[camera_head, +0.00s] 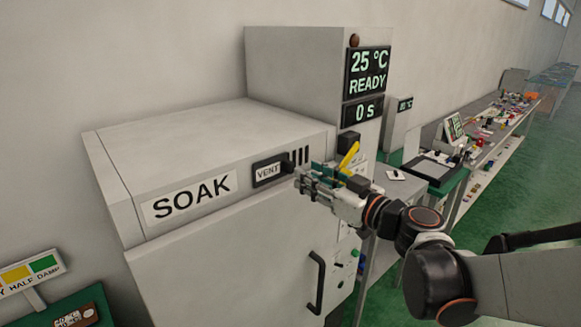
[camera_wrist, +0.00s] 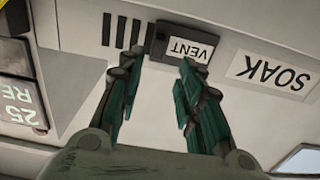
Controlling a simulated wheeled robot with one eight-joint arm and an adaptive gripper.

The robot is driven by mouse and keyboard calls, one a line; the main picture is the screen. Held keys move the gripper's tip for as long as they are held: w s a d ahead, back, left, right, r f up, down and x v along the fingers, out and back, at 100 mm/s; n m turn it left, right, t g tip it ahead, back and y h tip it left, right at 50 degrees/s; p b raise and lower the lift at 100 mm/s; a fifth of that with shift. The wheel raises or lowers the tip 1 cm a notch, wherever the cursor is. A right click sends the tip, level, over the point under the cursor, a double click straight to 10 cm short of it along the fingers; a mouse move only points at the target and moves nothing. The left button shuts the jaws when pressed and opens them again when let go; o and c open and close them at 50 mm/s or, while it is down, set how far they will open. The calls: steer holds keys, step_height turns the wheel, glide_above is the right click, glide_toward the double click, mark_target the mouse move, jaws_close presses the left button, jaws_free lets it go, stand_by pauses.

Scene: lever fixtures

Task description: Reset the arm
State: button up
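My arm (camera_head: 430,255) reaches in from the right in the head view, bent at the elbow. My gripper (camera_head: 301,182) is in front of the upper front of the grey SOAK cabinet (camera_head: 235,270), close to the black-framed VENT plate (camera_head: 266,173). In the wrist view my gripper (camera_wrist: 162,62) has its two green-padded fingers apart, with nothing held between them. The VENT plate (camera_wrist: 189,50) and its dark knob (camera_wrist: 158,39) lie just beyond the fingertips. I cannot tell whether a fingertip touches the knob.
A display (camera_head: 368,72) reads 25 °C READY, above a 0 s display (camera_head: 363,111). A yellow lever (camera_head: 348,157) stands close behind my gripper. A bench (camera_head: 484,135) with small items runs along the wall at right. Green floor (camera_head: 530,205) is open at far right.

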steer(key=shift+s+d, duration=0.15)
steer(key=shift+s, duration=0.15)
steer(key=s+f+m+g+h+b, duration=0.25)
steer(key=s+f+g+h, duration=0.2)
steer(key=s+f, duration=0.6)
steer(key=s+d+f+m+g+h+b, duration=0.3)
steer(key=s+d+f+h, duration=0.3)
steer(key=s+d, duration=0.3)
steer(key=shift+s+f+m+b, duration=0.45)
steer(key=shift+s+f+m, duration=0.4)
steer(key=shift+d, duration=0.1)
stand_by(1.0)
